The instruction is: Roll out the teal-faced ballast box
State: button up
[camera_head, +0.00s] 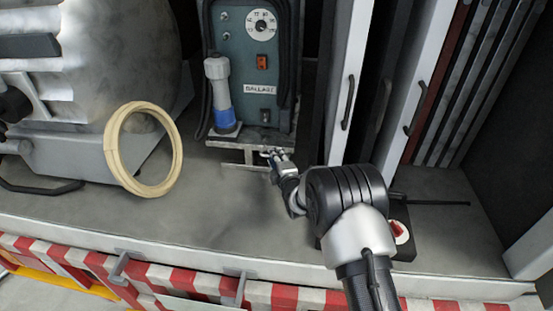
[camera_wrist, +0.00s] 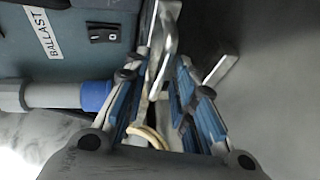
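The teal-faced ballast box (camera_head: 246,75) stands upright in the truck bay with a dial, an orange switch and a BALLAST label; its teal face also shows in the wrist view (camera_wrist: 85,25). A pale metal pull bar (camera_head: 240,166) juts from its foot, low over the bay floor. My gripper (camera_head: 274,157) is at the right part of this bar. In the wrist view, my blue-padded fingers (camera_wrist: 163,70) are drawn close together around a metal piece of the bar. The exact contact is partly hidden by the fingers.
A cream hose ring (camera_head: 122,150) stands left beside a large grey machine (camera_head: 105,55). Tall panels with black handles (camera_head: 347,103) stand right. The bay floor (camera_head: 215,205) before the box is clear.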

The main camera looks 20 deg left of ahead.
grip_shut()
dwell(0.6)
